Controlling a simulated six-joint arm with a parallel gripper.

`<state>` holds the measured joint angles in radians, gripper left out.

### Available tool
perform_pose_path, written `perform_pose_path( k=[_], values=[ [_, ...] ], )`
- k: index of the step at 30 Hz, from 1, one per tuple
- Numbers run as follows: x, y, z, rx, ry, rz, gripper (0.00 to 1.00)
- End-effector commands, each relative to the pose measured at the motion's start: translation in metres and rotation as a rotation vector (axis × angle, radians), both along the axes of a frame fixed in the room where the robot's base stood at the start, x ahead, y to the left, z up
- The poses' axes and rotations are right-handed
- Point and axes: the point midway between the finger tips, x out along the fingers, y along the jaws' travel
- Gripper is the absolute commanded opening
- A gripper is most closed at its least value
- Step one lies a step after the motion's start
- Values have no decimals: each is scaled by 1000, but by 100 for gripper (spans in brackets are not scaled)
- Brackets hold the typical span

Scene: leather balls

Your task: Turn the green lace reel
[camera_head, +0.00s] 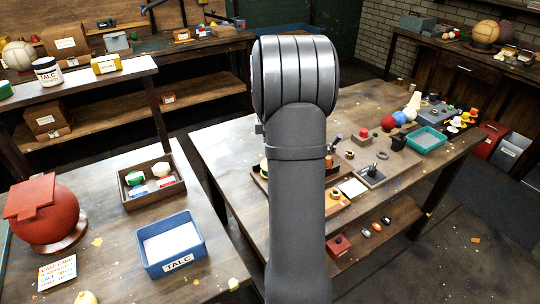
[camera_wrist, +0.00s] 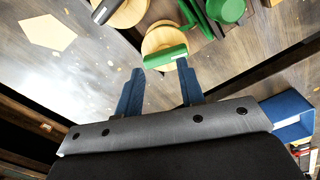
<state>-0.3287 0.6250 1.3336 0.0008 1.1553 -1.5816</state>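The green lace reel appears in the wrist view as a pale wooden disc (camera_wrist: 158,38) with a green bar (camera_wrist: 165,56) across it. My gripper (camera_wrist: 161,70) has two blue fingers, set apart, one near each end of the green bar. The right fingertip overlaps the bar's right end in the picture; I cannot tell whether it touches. No grip on the bar is visible. In the head view my arm hides the gripper and most of the reel area.
Another wooden disc (camera_wrist: 122,10) and a green round piece (camera_wrist: 228,9) lie near the reel. A blue box (camera_wrist: 290,118) is at the right. In the head view, a teal tray (camera_head: 426,139) and several small items occupy the right bench. A blue TALC bin (camera_head: 170,245) stands on the left bench.

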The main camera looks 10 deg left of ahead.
Motion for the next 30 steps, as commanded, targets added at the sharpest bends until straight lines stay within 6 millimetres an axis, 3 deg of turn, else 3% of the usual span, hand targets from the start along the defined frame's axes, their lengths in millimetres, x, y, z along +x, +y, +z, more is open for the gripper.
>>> perform_pose_path(
  k=[30],
  values=[
    [1, 0, 75, 1, -4, 0, 35]
  ],
)
